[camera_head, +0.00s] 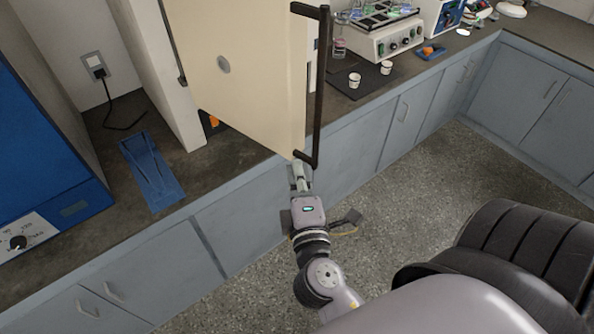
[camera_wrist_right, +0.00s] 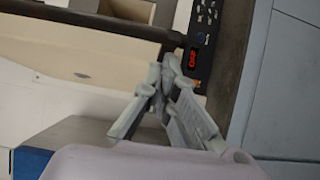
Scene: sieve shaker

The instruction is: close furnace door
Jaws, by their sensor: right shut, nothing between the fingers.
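The furnace door (camera_head: 245,70) is a cream panel standing open, swung out over the counter's front edge. Its long black handle (camera_head: 320,90) runs up its right edge. My right gripper (camera_head: 299,166) is shut and empty, at the lower end of the handle; I cannot tell whether it touches the door. In the right wrist view the gripper (camera_wrist_right: 168,62) points toward the furnace's control panel (camera_wrist_right: 202,45), which has a red display. The black handle (camera_wrist_right: 90,18) crosses the upper left there. My left gripper is not in view.
A blue machine (camera_head: 40,130) and a blue tray (camera_head: 152,172) are on the counter at left. Two small cups (camera_head: 354,80) stand on a dark mat right of the door, near a white shaker device (camera_head: 385,40). The floor (camera_head: 400,190) in front is open.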

